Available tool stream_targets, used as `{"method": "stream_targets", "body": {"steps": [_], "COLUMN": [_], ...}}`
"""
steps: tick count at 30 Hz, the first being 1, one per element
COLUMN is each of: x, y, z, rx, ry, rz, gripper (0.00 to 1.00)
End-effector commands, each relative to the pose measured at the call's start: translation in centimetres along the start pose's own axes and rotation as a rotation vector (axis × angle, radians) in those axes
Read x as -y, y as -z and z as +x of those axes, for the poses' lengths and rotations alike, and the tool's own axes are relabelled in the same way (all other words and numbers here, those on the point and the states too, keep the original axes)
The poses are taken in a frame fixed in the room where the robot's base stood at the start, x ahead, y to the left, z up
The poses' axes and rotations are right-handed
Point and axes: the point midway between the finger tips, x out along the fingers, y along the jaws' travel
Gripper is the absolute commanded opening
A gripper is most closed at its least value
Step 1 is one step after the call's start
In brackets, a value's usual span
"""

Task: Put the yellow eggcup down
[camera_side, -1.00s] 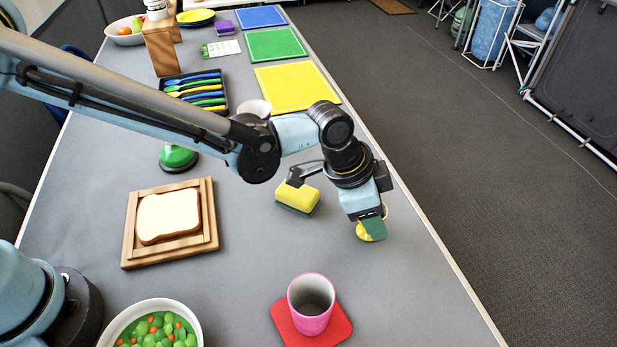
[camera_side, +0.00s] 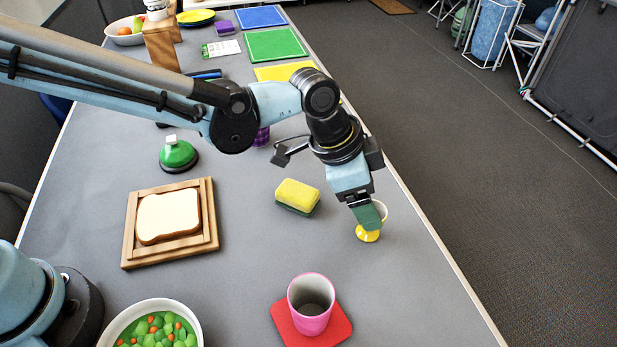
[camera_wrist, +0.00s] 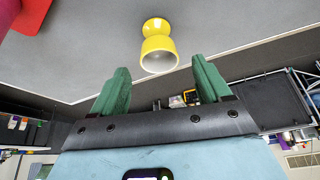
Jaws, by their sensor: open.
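The yellow eggcup (camera_side: 368,235) stands upright on the grey table near its right edge in the side view. In the wrist view the eggcup (camera_wrist: 157,47) shows whole, with its pale hollow cup facing the camera, beyond the fingertips.
A yellow and green sponge (camera_side: 297,196) lies left of the eggcup. A pink cup (camera_side: 311,303) stands on a red mat (camera_side: 340,327) in front. A bread slice (camera_side: 168,216) lies on a wooden board (camera_side: 128,247). The table's right edge is close to the eggcup.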

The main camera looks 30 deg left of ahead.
Motion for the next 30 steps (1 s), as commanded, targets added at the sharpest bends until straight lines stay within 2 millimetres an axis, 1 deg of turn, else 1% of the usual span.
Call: {"method": "stream_targets", "body": {"steps": [1,3,9,12,16,19,20,23,26,27,29,30], "x": [0.0,0.0,0.0,0.0,0.1,0.9,1.4,3.3,5.3,5.9,6.8,7.2], "y": [-0.1,0.0,0.0,0.0,-0.1,-1.0,-1.5,-4.1,-7.6,-9.1,-11.4,-13.0], "z": [-1.0,-2.2,-5.3,-6.3,-7.2,-8.2,-8.7,-10.8,-13.3,-14.2,-15.5,-16.2], "rx": [0.0,0.0,0.0,0.0,-0.001,-0.005,-0.007,-0.022,-0.041,-0.05,-0.063,-0.072], "ry": [0.0,0.0,-0.001,-0.001,0.002,0.021,0.032,0.084,0.153,0.181,0.224,0.252], "rz": [-0.001,-0.001,-0.001,-0.001,-0.005,-0.041,-0.062,-0.159,-0.285,-0.337,-0.413,-0.464], "gripper": [0.77,0.77,0.77,0.77,0.77,0.77,0.77,0.77,0.77,0.77,0.77,0.77]}}
